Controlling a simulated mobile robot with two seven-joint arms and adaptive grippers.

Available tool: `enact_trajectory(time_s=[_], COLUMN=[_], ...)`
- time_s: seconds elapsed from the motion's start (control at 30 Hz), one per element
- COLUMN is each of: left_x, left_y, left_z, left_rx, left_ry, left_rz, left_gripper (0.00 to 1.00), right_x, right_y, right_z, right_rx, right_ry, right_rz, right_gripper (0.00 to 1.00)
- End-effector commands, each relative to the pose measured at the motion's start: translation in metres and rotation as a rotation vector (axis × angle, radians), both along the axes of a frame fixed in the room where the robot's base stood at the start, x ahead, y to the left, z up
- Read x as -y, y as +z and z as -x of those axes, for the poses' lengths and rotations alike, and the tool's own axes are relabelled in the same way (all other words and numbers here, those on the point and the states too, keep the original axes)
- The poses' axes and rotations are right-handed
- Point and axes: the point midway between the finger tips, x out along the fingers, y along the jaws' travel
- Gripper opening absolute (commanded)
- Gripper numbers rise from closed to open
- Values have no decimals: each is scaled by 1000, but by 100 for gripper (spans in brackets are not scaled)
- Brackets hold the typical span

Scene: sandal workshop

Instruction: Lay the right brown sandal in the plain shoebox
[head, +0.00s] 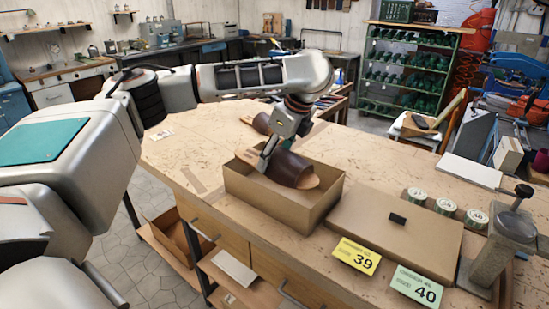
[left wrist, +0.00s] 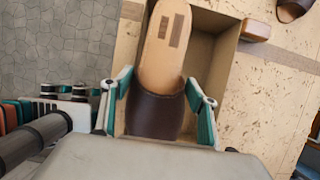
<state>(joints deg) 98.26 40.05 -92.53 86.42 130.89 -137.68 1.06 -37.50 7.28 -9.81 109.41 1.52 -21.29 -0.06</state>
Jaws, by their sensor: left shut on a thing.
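The brown sandal (head: 290,168), with a tan sole and a dark brown strap, is at the open plain cardboard shoebox (head: 270,202). My left gripper (head: 268,158) reaches down over the box and is shut on this sandal. In the left wrist view the strap (left wrist: 155,113) lies between the fingers of the left gripper (left wrist: 160,92), and the sole runs along the box (left wrist: 222,60). I cannot tell whether the sole touches the box floor. Another brown sandal (head: 262,122) lies on the bench behind the box. My right gripper is out of view.
On the workbench (head: 372,160), a flat cardboard lid or box (head: 392,235) with a black piece on top lies right of the shoebox. A yellow 39 card (head: 356,256), a green 40 card (head: 417,287) and several tins (head: 446,207) are near it. Bare wood lies behind.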

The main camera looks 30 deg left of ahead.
Motion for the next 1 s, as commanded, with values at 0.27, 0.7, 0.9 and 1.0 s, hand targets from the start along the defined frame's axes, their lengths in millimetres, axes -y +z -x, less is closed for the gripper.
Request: enact_trajectory(time_s=[0.27, 0.7, 0.9, 1.0], left_x=[0, 0, 0, 0], left_y=[-5, -15, -18, -18], left_z=[-1, 0, 0, 0], left_rx=[4, 2, 1, 1], left_ry=[-1, 0, 0, 0], left_rz=[0, 0, -1, -1], left_gripper=[27, 27, 61, 76], right_x=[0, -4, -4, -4], right_y=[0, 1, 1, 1], right_z=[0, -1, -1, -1], right_rx=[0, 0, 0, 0], right_ry=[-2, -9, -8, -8], right_rz=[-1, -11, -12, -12], right_gripper=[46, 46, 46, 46])
